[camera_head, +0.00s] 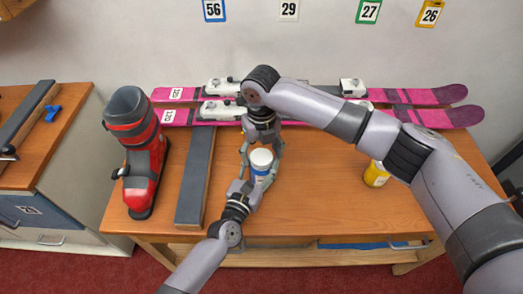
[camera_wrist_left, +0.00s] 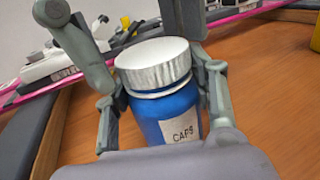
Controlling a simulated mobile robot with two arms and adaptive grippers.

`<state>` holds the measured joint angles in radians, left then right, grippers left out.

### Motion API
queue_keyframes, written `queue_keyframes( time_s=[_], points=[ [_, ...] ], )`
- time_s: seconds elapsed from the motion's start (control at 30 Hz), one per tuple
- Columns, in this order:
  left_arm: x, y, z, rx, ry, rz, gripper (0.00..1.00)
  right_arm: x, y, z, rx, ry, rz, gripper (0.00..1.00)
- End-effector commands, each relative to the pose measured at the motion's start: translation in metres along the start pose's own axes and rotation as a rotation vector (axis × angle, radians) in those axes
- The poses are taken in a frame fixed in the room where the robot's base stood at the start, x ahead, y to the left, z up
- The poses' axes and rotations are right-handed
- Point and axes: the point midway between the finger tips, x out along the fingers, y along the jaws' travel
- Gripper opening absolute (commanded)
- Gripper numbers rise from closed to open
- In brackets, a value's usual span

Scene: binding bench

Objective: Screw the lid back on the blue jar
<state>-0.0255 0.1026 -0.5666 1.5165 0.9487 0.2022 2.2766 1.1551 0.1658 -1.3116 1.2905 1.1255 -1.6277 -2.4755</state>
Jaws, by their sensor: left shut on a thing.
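The blue jar (camera_wrist_left: 168,118) stands upright on the wooden bench, with a label reading "CAPS". A ridged white lid (camera_wrist_left: 153,62) sits on its top, and a thin pale band shows below the lid's edge. In the head view the lid (camera_head: 261,157) hides part of the jar (camera_head: 260,173). My left gripper (camera_head: 257,183) is shut on the jar's body, with a finger on each side. My right gripper (camera_head: 262,158) reaches down from behind, its fingers on either side of the lid. Whether they touch the lid is unclear.
A red ski boot (camera_head: 144,165) and a long grey-topped block (camera_head: 195,178) stand to the left. Pink skis (camera_head: 425,95) lie along the back. A yellow container (camera_head: 376,174) stands to the right, near my right arm. The bench front right is clear.

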Motion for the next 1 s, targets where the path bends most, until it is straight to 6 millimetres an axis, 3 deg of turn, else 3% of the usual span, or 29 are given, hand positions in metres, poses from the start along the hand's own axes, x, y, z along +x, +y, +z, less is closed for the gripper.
queue_keyframes(
  time_s=[0.67, 0.7, 1.0],
  points=[
    [0.0002, 0.0001, 0.0007, 0.000, -0.001, 0.000, 0.00, -0.0006, 0.0000, 0.0001, 0.000, 0.000, 0.000, 0.18],
    [0.0002, 0.0001, 0.0007, 0.000, -0.001, 0.000, 0.00, -0.0005, 0.0001, 0.0001, 0.000, 0.000, 0.000, 0.53],
    [0.0002, 0.0001, 0.0007, 0.000, -0.001, 0.000, 0.00, -0.0005, 0.0000, 0.0001, 0.000, 0.000, 0.000, 0.71]
  ],
)
